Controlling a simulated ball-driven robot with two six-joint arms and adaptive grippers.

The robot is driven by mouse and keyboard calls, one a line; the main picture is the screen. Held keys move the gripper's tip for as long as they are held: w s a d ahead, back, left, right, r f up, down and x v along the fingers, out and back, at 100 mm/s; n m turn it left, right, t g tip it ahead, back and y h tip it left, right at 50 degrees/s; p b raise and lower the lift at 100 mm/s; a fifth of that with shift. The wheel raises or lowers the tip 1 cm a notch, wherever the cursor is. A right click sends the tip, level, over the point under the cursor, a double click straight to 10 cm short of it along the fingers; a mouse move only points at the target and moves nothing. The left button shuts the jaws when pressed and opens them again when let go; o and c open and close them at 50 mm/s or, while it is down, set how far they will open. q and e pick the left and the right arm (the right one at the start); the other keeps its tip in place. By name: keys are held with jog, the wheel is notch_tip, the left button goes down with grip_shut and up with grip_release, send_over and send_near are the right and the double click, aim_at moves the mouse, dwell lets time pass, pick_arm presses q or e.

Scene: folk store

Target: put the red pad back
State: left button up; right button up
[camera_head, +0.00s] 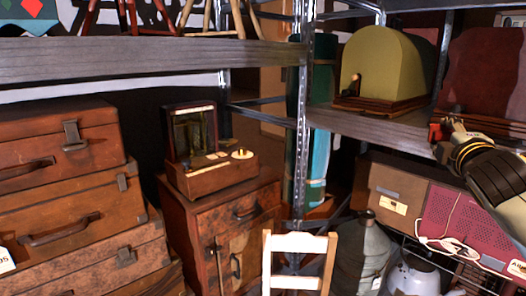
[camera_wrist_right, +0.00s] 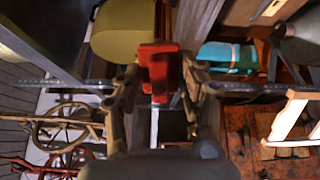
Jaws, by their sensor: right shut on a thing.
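The red pad (camera_head: 436,132) is a small red block at the tips of my right gripper (camera_head: 448,128), in front of the right-hand shelf's edge. In the right wrist view the red pad (camera_wrist_right: 158,62) stands between the two fingers of the right gripper (camera_wrist_right: 159,78), which is shut on it. The fingers hide part of its sides. My left gripper is in neither view.
A grey shelf (camera_head: 375,130) bears a yellow-green domed case (camera_head: 385,62) on a wooden base, left of my gripper. Below are a maroon case (camera_head: 462,215) and a grey jug (camera_head: 362,255). A metal post (camera_head: 301,110) rises further left.

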jog(key=s+a+f+n+y+b, duration=0.4)
jog(key=s+a+y, duration=0.3)
jog(key=s+a, duration=0.2)
jog(key=s+a+f+n+g+y+b, duration=0.1)
jog(key=s+a+f+n+y+b, duration=0.3)
jog(key=s+a+y, duration=0.3)
jog(key=s+a+f+n, duration=0.1)
jog(key=s+a, duration=0.1)
jog(key=s, duration=0.1)
jog(key=shift+f+n+y, duration=0.15)
jog(key=shift+n+y, duration=0.15)
